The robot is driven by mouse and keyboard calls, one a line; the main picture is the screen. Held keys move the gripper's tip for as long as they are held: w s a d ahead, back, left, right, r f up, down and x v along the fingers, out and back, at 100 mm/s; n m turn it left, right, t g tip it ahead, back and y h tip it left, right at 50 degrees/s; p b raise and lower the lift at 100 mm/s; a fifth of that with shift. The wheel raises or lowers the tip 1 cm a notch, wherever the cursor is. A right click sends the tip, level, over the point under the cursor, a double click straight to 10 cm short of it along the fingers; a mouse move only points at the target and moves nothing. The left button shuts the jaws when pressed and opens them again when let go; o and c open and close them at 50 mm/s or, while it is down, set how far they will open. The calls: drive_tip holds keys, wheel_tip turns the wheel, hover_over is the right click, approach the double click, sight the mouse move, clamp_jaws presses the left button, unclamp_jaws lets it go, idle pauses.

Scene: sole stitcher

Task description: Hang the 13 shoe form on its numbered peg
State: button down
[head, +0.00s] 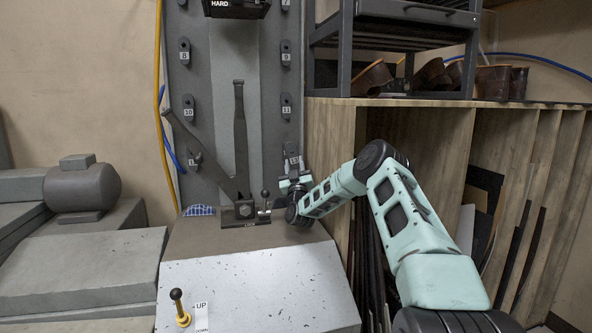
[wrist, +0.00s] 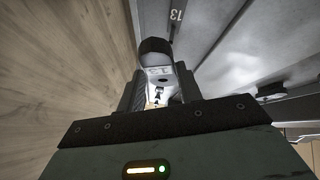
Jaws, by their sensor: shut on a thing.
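The 13 shoe form (head: 291,150) is a small dark piece with a pale number label, upright in the head view at the lower right of the grey board (head: 232,60). My gripper (head: 291,181) is shut on its lower part. In the wrist view the form (wrist: 155,50) shows its dark rounded end and pale label between the fingers of my gripper (wrist: 158,92). A printed 13 (wrist: 177,14) is on the board just beyond the form's end. The numbered peg itself is hidden, and I cannot tell whether the form touches it.
Forms 9 (head: 286,53) and 11 (head: 286,106) hang above in the same column; 8 (head: 184,51) and 10 (head: 189,107) hang at left. A lever (head: 241,140) stands left of my gripper. A wooden shelf unit (head: 335,135) is close on the right.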

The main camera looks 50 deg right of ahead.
sight(292, 166)
drive_tip(key=shift+w+d+f+b, duration=0.1)
drive_tip(key=shift+w+d+b, duration=0.25)
drive_tip(key=shift+w, duration=0.15)
drive_tip(key=shift+w+d+b, duration=0.2)
drive_tip(key=shift+w+b, duration=0.15)
drive_tip(key=shift+w, duration=0.1)
drive_tip(key=shift+w+d+b, duration=0.65)
drive_tip(key=shift+w+b, duration=0.1)
drive_tip(key=shift+w, duration=0.15)
drive_tip(key=shift+a+r, duration=0.1)
drive_tip(key=shift+r, duration=0.15)
drive_tip(key=shift+w+d+f+b, duration=0.1)
drive_tip(key=shift+w+d+b, duration=0.35)
drive_tip(key=shift+b, duration=0.3)
